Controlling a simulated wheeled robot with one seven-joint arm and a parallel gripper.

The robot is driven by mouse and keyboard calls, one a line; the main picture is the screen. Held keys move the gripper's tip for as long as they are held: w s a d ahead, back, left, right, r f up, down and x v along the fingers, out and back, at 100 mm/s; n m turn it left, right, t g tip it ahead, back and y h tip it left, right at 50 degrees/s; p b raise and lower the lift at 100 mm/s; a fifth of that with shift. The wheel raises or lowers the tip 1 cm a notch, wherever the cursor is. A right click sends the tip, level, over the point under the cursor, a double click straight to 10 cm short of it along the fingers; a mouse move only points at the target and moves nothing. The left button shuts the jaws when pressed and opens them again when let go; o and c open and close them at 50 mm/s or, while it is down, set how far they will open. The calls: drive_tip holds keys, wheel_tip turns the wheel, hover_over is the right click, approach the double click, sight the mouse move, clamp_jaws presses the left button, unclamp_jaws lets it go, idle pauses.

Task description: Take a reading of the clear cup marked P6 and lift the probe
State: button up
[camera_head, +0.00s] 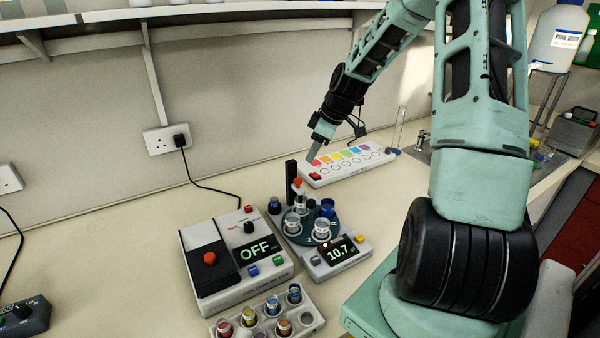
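The meter (353,265) stands mid-bench, its display (337,253) reading 10.7. Its round dark green turntable (308,238) bears several cups. Clear cups stand at its front (321,229) and left (292,223), and a blue one (327,208) at the back right. I cannot read a P6 mark on any cup. A dark post (291,175) rises behind the turntable; a red-orange knob (298,183), apparently the probe's top, is beside it, above a cup. The probe's tip cannot be made out. My gripper (313,157) is behind the meter, by the colour-strip panel; its finger opening is unclear.
A white panel with coloured squares (375,160) lies behind the meter. A box reading OFF (205,235) stands left, and a rack of coloured vials (228,328) in front. My arm covers the right side.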

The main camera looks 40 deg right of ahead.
sight(299, 179)
drive_tip(key=p+x, duration=0.2)
drive_tip(key=x, duration=0.8)
drive_tip(key=shift+s, duration=0.1)
